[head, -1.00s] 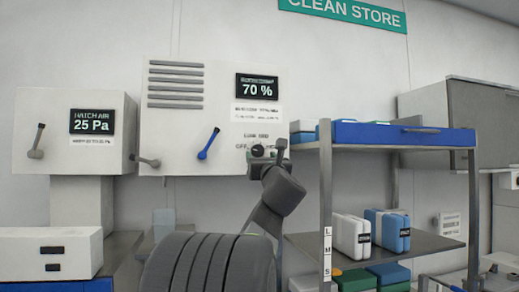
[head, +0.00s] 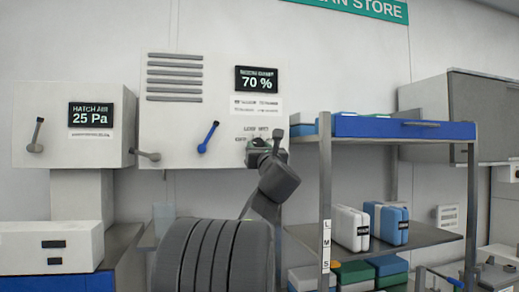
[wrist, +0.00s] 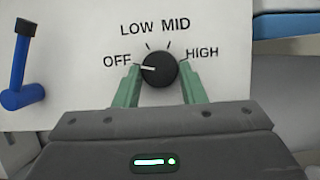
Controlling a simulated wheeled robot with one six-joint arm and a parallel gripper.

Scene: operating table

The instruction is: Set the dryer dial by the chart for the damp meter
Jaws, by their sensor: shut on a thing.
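The dryer dial (wrist: 160,69) is a round black knob on a white panel. Its white mark points left, at OFF; LOW, MID and HIGH run clockwise around it. My gripper (wrist: 161,80) is shut on the dial, with a green finger on each side. In the head view my gripper (head: 259,145) covers most of the dial on the white dryer box (head: 185,125). The dark damp meter display (head: 257,80) reads 70 %. The white chart (head: 257,105) below it is too blurred to read.
A blue lever (head: 208,137) sits left of the dial on the same box. A hatch air box (head: 55,107) reading 25 Pa, with a grey lever, stands further left. A shelf rack (head: 325,200) with packs and a blue tray (head: 404,128) stands close on the right.

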